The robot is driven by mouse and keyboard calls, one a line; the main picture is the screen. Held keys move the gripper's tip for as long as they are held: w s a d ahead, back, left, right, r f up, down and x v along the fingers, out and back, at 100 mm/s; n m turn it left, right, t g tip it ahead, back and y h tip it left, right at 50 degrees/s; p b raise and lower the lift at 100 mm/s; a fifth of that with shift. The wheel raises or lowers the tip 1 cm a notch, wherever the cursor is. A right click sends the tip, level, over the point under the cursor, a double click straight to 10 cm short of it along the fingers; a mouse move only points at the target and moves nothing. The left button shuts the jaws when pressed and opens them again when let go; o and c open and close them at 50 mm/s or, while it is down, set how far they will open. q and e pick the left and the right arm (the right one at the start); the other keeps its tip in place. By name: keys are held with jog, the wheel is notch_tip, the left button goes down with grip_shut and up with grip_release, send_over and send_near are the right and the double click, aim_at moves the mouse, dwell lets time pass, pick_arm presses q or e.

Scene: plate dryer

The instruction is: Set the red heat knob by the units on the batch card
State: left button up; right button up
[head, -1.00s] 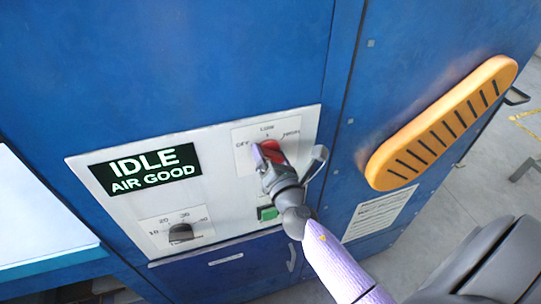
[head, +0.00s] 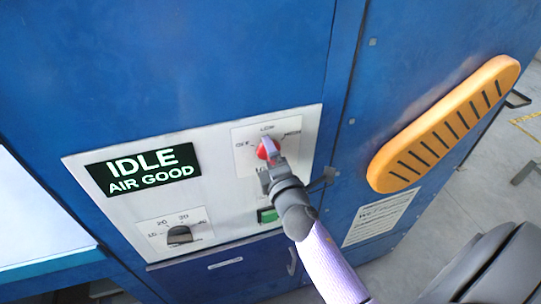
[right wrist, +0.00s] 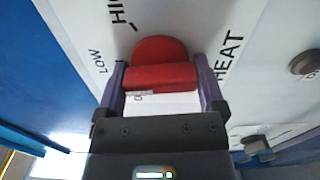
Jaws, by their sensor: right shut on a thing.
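The red heat knob (head: 267,148) sits on a white plate marked OFF, LOW and HIGH, on the upper right of the control panel. My right gripper (head: 268,155) is at the knob, and the right wrist view shows its two fingers (right wrist: 160,82) on either side of the red knob (right wrist: 158,70), shut on it. The word HEAT shows beside the knob there. The knob's exact setting is hard to tell, as the gripper covers part of it. I cannot make out a batch card. My left gripper is not in view.
The panel's display (head: 145,168) reads IDLE, AIR GOOD. A black dial (head: 180,234) with a numbered scale is at lower left. A green button (head: 267,214) is below the knob, partly behind my arm.

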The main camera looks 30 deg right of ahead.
jog(key=shift+m, duration=0.7)
jog(key=o, duration=1)
jog(key=shift+c, duration=0.2)
jog(key=b+v, duration=0.1)
jog(key=v, duration=0.9)
jog(key=shift+b, duration=0.35)
